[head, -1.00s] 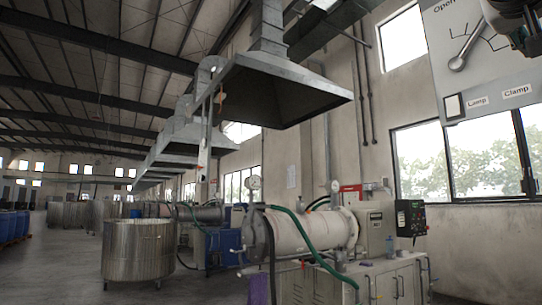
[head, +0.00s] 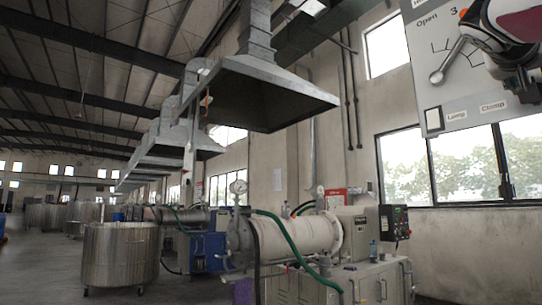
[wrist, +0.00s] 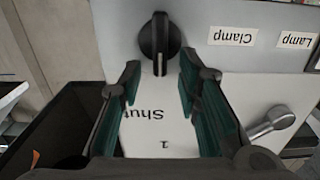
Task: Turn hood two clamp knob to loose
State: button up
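A grey control panel (head: 440,100) hangs at the upper right of the head view, with labels for Open, Lamp and Clamp. A black knob (wrist: 160,38) shows in the wrist view beside the Clamp label (wrist: 230,36); its white pointer line points down in that picture. My gripper (wrist: 160,76) is open, its two teal-padded fingers apart and the knob just beyond and between their tips, not visibly gripped. In the head view my gripper (head: 514,52) is in front of the panel, and I cannot make out the knob there.
A ball-ended lever (head: 450,62) sticks out from the panel near my gripper; its metal handle also shows in the wrist view (wrist: 270,123). A white lamp switch (head: 433,120) is at the panel's lower left. A large extraction hood (head: 270,95) hangs left of the panel.

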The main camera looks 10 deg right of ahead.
grip_shut()
jog(key=shift+w+n, duration=0.1)
jog(key=shift+n, duration=0.3)
jog(key=n+p, duration=0.1)
jog(key=n, duration=0.4)
jog(key=w+f+n+p, duration=0.1)
jog(key=n, duration=0.5)
jog(key=w+a+f+n+p, duration=0.1)
jog(key=n, duration=0.5)
jog(key=shift+f, duration=0.2)
jog(key=shift+w+f+n, duration=0.1)
jog(key=shift+n, duration=0.2)
grip_release()
jog(key=shift+p, duration=0.3)
